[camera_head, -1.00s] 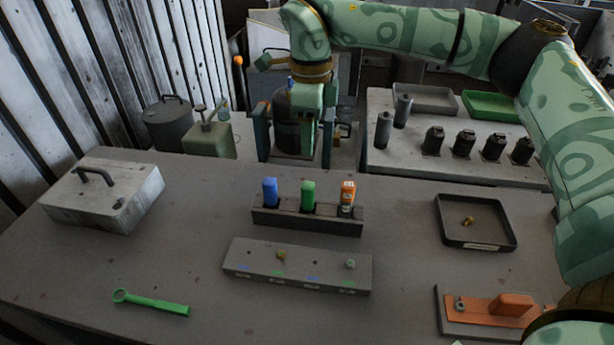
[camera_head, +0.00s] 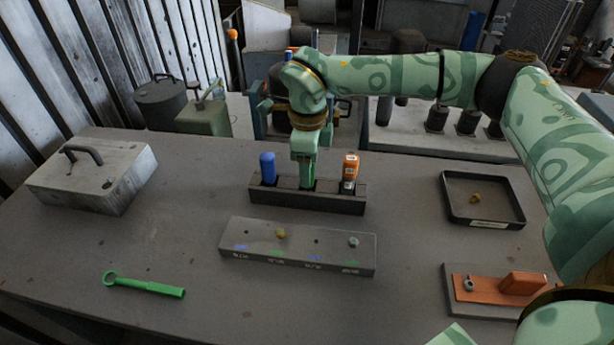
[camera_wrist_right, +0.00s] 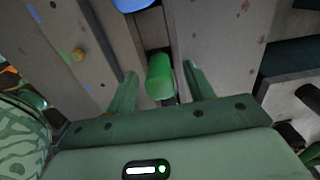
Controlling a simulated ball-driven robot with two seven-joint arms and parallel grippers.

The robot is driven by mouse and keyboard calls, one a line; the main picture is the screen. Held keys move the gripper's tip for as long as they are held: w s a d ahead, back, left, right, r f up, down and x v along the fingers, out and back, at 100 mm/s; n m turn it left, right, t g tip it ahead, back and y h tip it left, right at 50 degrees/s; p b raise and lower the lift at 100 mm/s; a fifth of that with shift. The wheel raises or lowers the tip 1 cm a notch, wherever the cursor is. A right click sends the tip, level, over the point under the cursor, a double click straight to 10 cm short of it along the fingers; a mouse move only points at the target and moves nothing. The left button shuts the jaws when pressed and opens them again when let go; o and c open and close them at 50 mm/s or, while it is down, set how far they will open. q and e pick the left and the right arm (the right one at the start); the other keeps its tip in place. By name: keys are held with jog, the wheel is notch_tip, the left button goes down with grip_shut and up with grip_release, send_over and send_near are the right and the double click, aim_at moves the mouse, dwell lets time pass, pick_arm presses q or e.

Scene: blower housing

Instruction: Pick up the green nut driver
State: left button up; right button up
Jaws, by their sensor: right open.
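The green nut driver (camera_wrist_right: 160,76) stands upright in the middle of a dark holder (camera_head: 335,202). A blue-handled driver (camera_head: 268,168) stands to its left and an orange-handled driver (camera_head: 350,170) to its right. My right gripper (camera_head: 308,178) points down over the middle slot and largely hides the green driver in the head view. In the right wrist view its open fingers stand on either side of the green handle, with a gap visible at each side. My left gripper is not in view.
In front of the holder lies a grey block (camera_head: 300,250) with small fasteners. A green ring wrench (camera_head: 145,286) lies front left, a lidded metal box (camera_head: 92,180) back left. A dark tray (camera_head: 483,215) and an orange fixture (camera_head: 500,285) are at right.

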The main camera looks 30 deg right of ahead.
jog(key=shift+f, duration=0.8)
jog(key=shift+r, duration=0.1)
grip_shut()
jog(key=shift+r, duration=0.1)
notch_tip(320, 180, up, 10)
jog(key=shift+f+p, duration=0.1)
jog(key=shift+p, duration=1.15)
